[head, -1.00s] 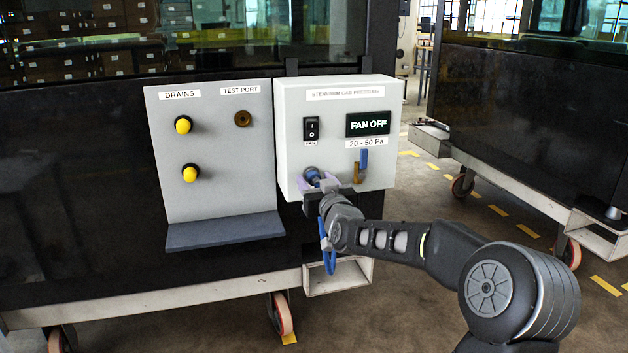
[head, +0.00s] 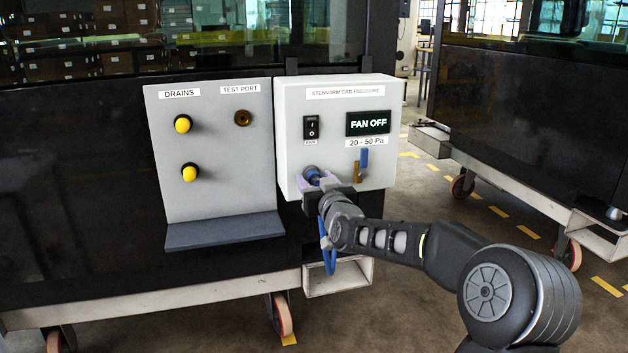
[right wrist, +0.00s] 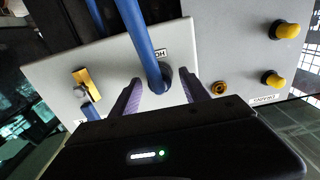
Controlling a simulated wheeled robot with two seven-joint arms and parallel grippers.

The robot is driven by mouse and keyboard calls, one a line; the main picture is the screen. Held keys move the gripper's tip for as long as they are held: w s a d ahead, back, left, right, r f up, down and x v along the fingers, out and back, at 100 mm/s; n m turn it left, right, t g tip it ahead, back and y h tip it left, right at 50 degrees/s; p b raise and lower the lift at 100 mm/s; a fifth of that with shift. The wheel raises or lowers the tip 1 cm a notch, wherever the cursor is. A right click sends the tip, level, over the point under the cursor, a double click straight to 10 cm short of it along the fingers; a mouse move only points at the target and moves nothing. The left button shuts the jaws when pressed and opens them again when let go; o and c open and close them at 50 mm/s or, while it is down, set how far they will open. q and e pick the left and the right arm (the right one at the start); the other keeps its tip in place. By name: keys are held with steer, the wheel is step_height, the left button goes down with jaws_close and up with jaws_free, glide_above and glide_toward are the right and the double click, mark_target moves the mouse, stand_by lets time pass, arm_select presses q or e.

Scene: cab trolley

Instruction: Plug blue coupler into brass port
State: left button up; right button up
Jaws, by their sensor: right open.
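The blue coupler (head: 311,173) sits at the lower left of the white control box, with its blue hose (head: 328,256) hanging below. In the right wrist view the dark coupler end (right wrist: 166,76) and the blue hose (right wrist: 149,48) show between my fingers. My right gripper (head: 315,182) is open, its purple fingers on either side of the coupler; whether they touch it I cannot tell. The brass port (head: 242,118) is on the grey panel under the TEST PORT label, clear of the gripper. It also shows in the right wrist view (right wrist: 220,88). My left gripper is out of view.
Two yellow-capped drains (head: 183,124) are left of the port, above a grey shelf (head: 225,232). The space before the grey panel is free.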

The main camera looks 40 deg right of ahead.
mark_target(317, 182)
steer(key=shift+c, duration=0.4)
jaws_close()
stand_by(0.4)
steer(key=shift+s, duration=0.1)
stand_by(0.4)
steer(key=shift+b+v, duration=1.05)
steer(key=shift+v, duration=0.3)
steer(key=shift+b+v, duration=0.65)
steer(key=shift+v, duration=0.9)
